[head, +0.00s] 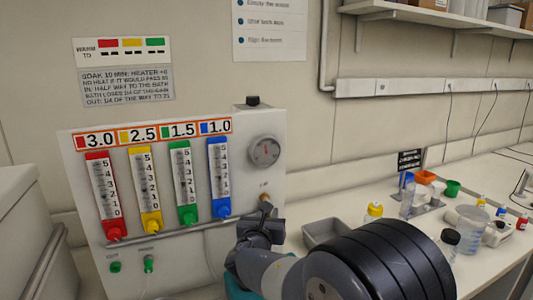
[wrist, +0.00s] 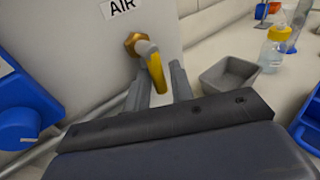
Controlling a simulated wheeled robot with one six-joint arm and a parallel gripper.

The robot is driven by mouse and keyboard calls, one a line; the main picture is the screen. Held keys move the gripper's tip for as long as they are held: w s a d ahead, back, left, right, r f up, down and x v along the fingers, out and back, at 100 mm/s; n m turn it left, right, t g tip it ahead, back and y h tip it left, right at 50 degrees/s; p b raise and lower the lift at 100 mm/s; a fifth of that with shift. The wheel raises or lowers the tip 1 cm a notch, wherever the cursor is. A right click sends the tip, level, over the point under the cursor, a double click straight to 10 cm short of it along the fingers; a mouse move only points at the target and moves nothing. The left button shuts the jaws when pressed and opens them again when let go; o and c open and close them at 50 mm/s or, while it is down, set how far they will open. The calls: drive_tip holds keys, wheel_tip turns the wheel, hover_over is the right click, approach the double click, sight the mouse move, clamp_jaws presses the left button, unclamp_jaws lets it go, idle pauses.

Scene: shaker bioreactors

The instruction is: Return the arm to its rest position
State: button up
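My gripper (head: 262,222) is in front of the lower right of the white panel, just below a small brass fitting (head: 265,197). In the wrist view my gripper (wrist: 160,85) has its two grey fingers apart. A yellow lever (wrist: 156,72) on the brass fitting (wrist: 135,42), under the AIR label (wrist: 122,8), appears between or just beyond the fingers. A gap shows between the lever and the right finger. I cannot tell whether the left finger touches it. My arm reaches in from the lower right of the head view.
The white panel (head: 75,165) carries red, yellow, green and blue flow tubes and a round gauge (head: 264,151). A grey tray (head: 325,232), a yellow-capped bottle (head: 374,211) and other labware stand on the bench at right. A shelf (head: 430,14) hangs at upper right.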

drive_tip(key=shift+r, duration=0.1)
idle(0.3)
drive_tip(key=b+v, duration=0.1)
drive_tip(key=v, duration=1)
drive_tip(key=x, duration=1.1)
drive_tip(key=shift+n+t+p, duration=0.3)
drive_tip(key=shift+n+p, duration=0.05)
drive_tip(key=shift+n, duration=0.05)
drive_tip(key=shift+d, duration=0.15)
